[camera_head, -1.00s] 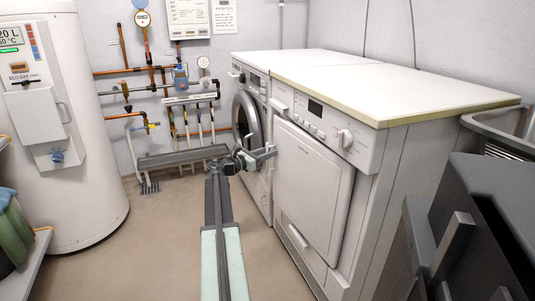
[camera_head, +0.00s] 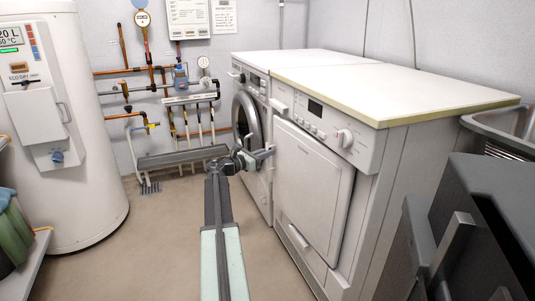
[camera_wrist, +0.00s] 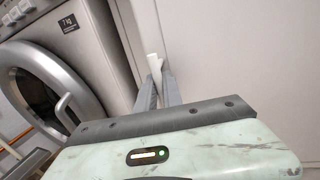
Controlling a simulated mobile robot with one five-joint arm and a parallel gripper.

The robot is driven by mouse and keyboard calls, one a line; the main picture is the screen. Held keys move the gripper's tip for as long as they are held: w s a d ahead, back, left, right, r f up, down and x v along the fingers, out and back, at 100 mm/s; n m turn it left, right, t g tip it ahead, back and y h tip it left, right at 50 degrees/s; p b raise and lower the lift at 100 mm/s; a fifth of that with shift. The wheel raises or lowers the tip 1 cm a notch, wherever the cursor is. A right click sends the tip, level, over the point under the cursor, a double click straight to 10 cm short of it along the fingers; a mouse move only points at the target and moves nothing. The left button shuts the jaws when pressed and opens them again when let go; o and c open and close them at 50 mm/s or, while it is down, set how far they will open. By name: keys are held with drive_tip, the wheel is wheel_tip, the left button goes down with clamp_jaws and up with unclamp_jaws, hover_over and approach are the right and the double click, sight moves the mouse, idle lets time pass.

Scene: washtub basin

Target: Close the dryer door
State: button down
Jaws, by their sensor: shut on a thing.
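The dryer (camera_head: 365,195) is the nearer white machine under the worktop. Its square white door (camera_head: 312,185) lies flat or nearly flat against the front. A dark line shows along the door's right side; I cannot tell if it is fully shut. My gripper (camera_head: 268,152) is at the door's left edge. In the wrist view my gripper's fingers (camera_wrist: 160,91) are close together around a small white piece (camera_wrist: 154,66), which looks like the door handle. The fingers partly hide it. The dryer door's pale face (camera_wrist: 235,45) fills the right of that view.
A washing machine with a round door (camera_head: 246,117) stands beyond the dryer, and shows left in the wrist view. A white boiler (camera_head: 65,150) is at left, with pipes on the back wall. A grey basin (camera_head: 503,130) is at right. Floor left of the machines is clear.

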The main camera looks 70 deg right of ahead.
drive_tip(key=shift+s+d, duration=0.1)
drive_tip(key=shift+s, duration=0.05)
idle(0.5)
drive_tip(key=shift+m+g+y, duration=0.6)
drive_tip(key=shift+g, duration=0.2)
drive_tip(key=x, duration=0.4)
drive_tip(key=shift+s, duration=0.2)
drive_tip(key=c, duration=1.5)
unclamp_jaws()
drive_tip(key=shift+s, duration=0.1)
approach(277, 150)
drive_tip(key=d, duration=0.2)
drive_tip(key=d+f, duration=0.1)
drive_tip(key=shift+s+d, duration=0.2)
drive_tip(key=shift+s, duration=0.1)
